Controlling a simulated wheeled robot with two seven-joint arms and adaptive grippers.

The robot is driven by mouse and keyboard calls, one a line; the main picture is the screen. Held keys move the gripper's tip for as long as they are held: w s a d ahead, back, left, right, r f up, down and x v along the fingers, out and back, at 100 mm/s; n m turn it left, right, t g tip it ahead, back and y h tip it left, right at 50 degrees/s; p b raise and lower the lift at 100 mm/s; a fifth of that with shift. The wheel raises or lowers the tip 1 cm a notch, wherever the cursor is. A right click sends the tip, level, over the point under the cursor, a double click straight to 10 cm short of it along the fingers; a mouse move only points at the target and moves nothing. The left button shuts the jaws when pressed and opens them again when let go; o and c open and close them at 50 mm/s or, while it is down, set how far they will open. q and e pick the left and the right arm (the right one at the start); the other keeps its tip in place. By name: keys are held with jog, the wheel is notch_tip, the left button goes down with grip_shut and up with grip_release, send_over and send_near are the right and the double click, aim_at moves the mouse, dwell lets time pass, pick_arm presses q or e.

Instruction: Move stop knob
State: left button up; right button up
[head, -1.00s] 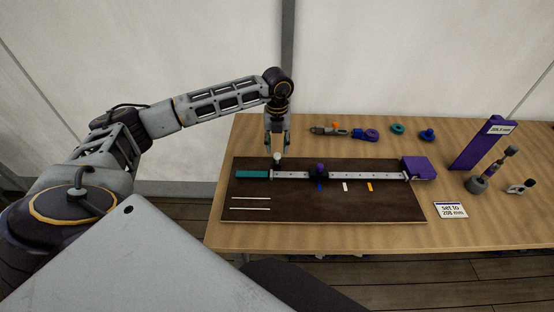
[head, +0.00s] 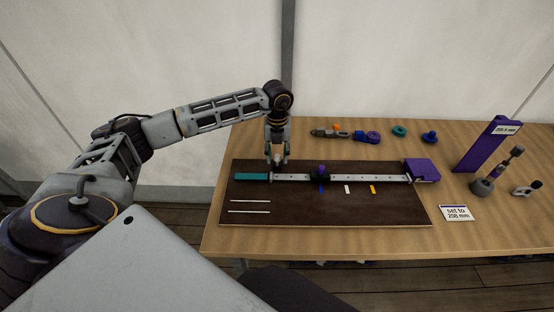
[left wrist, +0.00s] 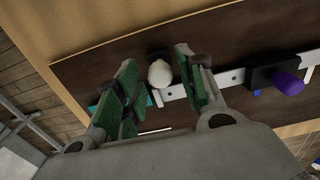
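A white round knob (left wrist: 159,73) sits on a dark block at the left end of the white rail (head: 350,177), beside a teal section (head: 252,177). My left gripper (head: 278,158) is down at this knob, with its fingers mostly covering it in the head view. In the left wrist view, its green-padded fingers (left wrist: 157,80) stand open on either side of the knob, with small gaps visible. A second knob, purple (left wrist: 288,84), tops a dark slider farther right along the rail; it also shows in the head view (head: 321,169). My right gripper is out of view.
The rail lies on a dark board (head: 330,207) with two thin white rods (head: 250,206). A purple box (head: 423,170) is at the rail's right end. A card (head: 457,213) reads "set to 208 mm". A purple display post (head: 487,145) and several small parts stand behind and right.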

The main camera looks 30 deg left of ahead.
aim_at(277, 155)
pick_arm(q)
jog(key=c, duration=0.9)
jog(key=shift+o, duration=0.2)
jog(key=shift+f+b, duration=0.4)
jog(key=shift+f, duration=0.2)
jog(key=o, duration=1.1)
jog(key=shift+r, duration=0.15)
notch_tip(277, 155, up, 12)
dwell(0.4)
